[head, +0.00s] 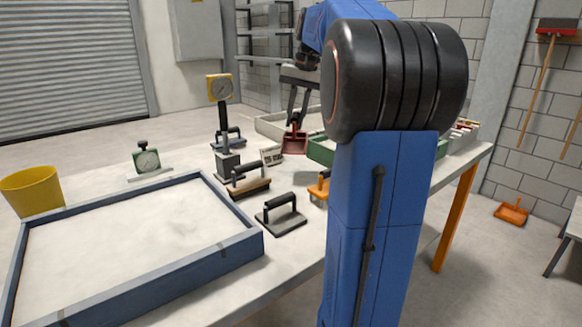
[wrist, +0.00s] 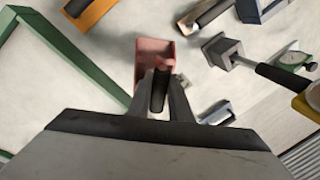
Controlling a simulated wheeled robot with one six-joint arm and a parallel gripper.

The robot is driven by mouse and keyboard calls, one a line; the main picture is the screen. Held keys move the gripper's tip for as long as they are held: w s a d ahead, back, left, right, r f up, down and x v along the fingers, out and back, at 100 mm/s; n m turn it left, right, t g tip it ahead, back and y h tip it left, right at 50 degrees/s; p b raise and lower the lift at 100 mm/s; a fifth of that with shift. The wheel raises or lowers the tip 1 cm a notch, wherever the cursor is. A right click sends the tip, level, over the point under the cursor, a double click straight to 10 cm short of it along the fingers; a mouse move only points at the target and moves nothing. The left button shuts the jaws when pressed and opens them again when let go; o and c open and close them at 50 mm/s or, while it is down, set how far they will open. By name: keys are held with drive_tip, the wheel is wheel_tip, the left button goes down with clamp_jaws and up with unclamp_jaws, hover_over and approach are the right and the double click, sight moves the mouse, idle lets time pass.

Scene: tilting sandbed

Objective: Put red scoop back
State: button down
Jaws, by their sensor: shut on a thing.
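The red scoop (head: 294,141) is in the head view, at the middle of the workbench beyond the front tools. My gripper (head: 297,117) reaches down from above and is shut on the scoop's dark handle. In the wrist view the red scoop (wrist: 153,57) lies just past my fingertips, with its dark handle (wrist: 160,90) between my gripper's two fingers (wrist: 159,98). Whether the scoop touches the bench or hangs slightly above it, I cannot tell.
A green-rimmed tray (head: 321,151) stands right of the scoop, partly hidden by my arm. The blue-walled sandbed (head: 245,247) fills the front left. A yellow bucket (head: 31,191) stands far left.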

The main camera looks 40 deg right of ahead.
sight(296, 147)
wheel_tip(296, 147, down, 10)
drive_tip(key=shift+r, duration=0.1)
idle(0.4)
drive_tip(key=c, duration=1.6)
unclamp_jaws()
drive_tip(key=r, duration=0.4)
drive_tip(key=s+d+r, duration=0.1)
drive_tip(key=r, duration=0.7)
drive_tip(key=shift+s+d, duration=0.2)
drive_tip(key=shift+s, duration=0.2)
drive_tip(key=shift+s+f, duration=0.1)
drive_tip(key=shift+s, duration=0.05)
